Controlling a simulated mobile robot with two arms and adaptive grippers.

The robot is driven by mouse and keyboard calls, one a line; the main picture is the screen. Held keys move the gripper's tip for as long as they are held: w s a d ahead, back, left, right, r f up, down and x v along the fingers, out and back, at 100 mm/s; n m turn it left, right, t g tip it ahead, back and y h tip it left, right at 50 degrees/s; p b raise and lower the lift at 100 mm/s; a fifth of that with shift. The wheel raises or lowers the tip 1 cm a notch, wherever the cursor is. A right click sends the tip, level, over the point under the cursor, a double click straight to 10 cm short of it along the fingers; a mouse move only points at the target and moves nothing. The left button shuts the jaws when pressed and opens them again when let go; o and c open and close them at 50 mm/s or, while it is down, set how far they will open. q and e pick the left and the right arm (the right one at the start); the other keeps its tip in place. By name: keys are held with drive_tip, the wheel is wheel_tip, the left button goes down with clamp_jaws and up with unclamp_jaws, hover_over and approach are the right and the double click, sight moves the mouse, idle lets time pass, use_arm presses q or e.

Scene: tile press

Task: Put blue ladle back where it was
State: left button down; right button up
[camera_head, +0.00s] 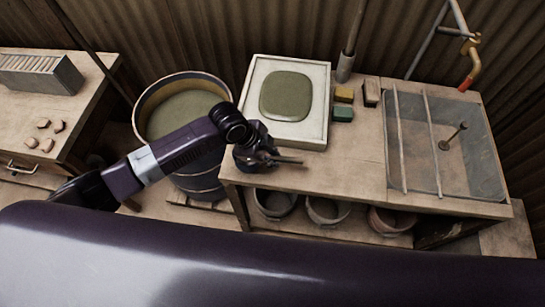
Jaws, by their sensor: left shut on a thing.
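My left gripper (268,158) is above the front left part of the wooden workbench (340,172), in front of the white tray. It is shut on a thin dark piece that sticks out to the right, which looks like part of the blue ladle (290,162). The ladle's bowl and blue colour cannot be made out. I cannot tell whether it touches the bench. A round tub (143,103) of greenish-grey liquid stands left of the bench, partly behind my left arm. My right gripper is not in view.
A white tray (257,68) holds a green slab (286,95). Yellow (344,94) and green (342,114) blocks sit beside it. A basin (465,170) with rails is at the right. Several pots (325,212) stand below. A side table (85,72) is at the left. The bench's front middle is clear.

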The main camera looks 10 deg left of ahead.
use_arm(q)
drive_tip(key=shift+f, duration=0.4)
drive_tip(key=shift+f, duration=0.15)
drive_tip(key=c, duration=1.8)
unclamp_jaws()
drive_tip(key=shift+c, duration=0.2)
drive_tip(key=shift+a+r, duration=0.2)
drive_tip(key=shift+r, duration=0.35)
drive_tip(key=v, duration=1.1)
drive_tip(key=shift+b, duration=0.45)
drive_tip(key=shift+s+d, duration=0.1)
